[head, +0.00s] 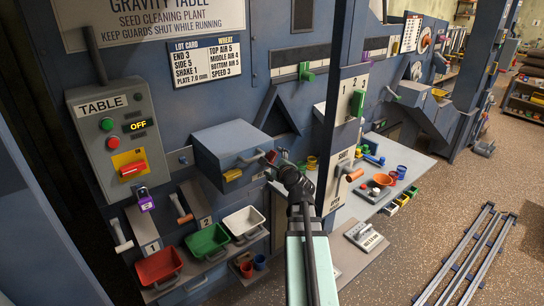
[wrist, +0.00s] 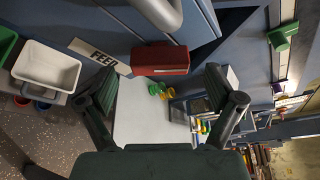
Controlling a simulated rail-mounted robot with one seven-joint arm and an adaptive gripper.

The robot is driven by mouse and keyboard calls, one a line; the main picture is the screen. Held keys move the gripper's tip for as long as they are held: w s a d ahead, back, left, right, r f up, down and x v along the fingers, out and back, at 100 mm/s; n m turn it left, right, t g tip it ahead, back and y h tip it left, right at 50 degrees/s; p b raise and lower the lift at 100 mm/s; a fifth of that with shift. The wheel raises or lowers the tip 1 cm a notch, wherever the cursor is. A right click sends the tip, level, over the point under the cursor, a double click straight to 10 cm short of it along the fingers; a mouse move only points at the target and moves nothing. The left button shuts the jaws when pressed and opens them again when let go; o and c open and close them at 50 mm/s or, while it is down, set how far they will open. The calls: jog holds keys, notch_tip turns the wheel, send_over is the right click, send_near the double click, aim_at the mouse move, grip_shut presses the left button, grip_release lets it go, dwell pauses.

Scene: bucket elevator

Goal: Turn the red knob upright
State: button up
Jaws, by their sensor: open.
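The red knob (head: 132,168) is on a yellow plate on the grey TABLE control box (head: 118,130) at the left of the head view. Its bar lies nearly level, slightly tilted. A display above it (head: 138,125) reads OFF, and a purple padlock (head: 145,200) hangs just below the box. My gripper (head: 290,176) is well to the right of the knob, beside the blue-grey box with a bar handle. In the wrist view my gripper (wrist: 160,85) has its fingers wide apart with nothing held. The knob does not show in the wrist view.
A red block (wrist: 160,59) and a FEED label (wrist: 99,55) show close ahead in the wrist view. Red, green and white trays (head: 243,221) stand low at the left. A dark post (head: 335,100) rises right of my gripper. The floor at right holds metal rails (head: 465,262).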

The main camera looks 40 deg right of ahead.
jog(key=shift+x, duration=1.2)
jog(key=shift+c, duration=0.4)
jog(key=c, duration=1.1)
jog(key=shift+o, duration=0.2)
